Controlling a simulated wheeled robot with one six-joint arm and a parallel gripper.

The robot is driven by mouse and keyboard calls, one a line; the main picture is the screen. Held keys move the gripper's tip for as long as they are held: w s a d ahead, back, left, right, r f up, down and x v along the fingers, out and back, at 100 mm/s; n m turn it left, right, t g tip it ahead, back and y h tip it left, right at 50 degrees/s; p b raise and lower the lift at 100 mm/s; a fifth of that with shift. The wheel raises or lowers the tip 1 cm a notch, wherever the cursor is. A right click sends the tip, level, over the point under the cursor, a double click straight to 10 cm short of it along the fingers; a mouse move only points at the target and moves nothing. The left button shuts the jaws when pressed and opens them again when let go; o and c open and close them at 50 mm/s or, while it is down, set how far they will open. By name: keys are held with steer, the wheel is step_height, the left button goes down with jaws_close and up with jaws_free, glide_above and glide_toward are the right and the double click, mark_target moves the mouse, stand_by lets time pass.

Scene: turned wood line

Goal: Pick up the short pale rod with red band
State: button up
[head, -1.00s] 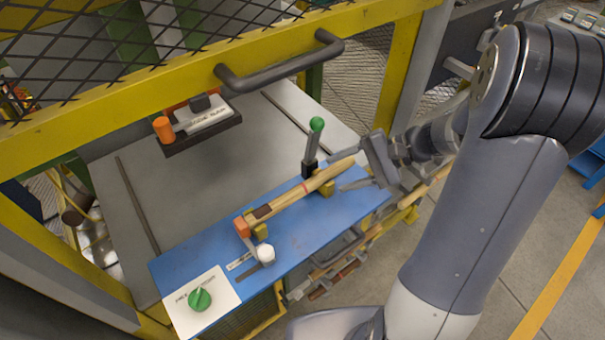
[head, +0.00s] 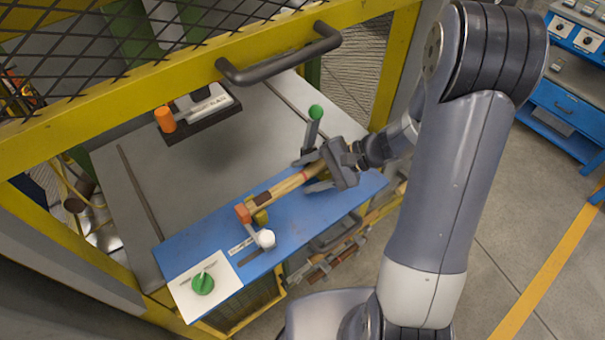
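A pale wooden rod (head: 285,187) lies at a slant on the blue panel (head: 208,240) in the head view. My gripper (head: 313,173) is at the rod's upper right end. Its two fingers are spread, one on each side of the rod, with the rod between them. A gap seems to show between fingers and rod; contact cannot be made out. The gripper body hides the rod's far end.
A green-topped lever (head: 315,113) stands close behind the gripper. A white knob (head: 265,239) and a green dial (head: 202,284) are at the panel's front left. A dark door handle (head: 280,62) and yellow frame (head: 110,82) are above. More rods (head: 330,262) sit in a rack below.

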steer(key=c, duration=1)
steer(key=shift+c, duration=0.5)
steer(key=shift+r, duration=0.1)
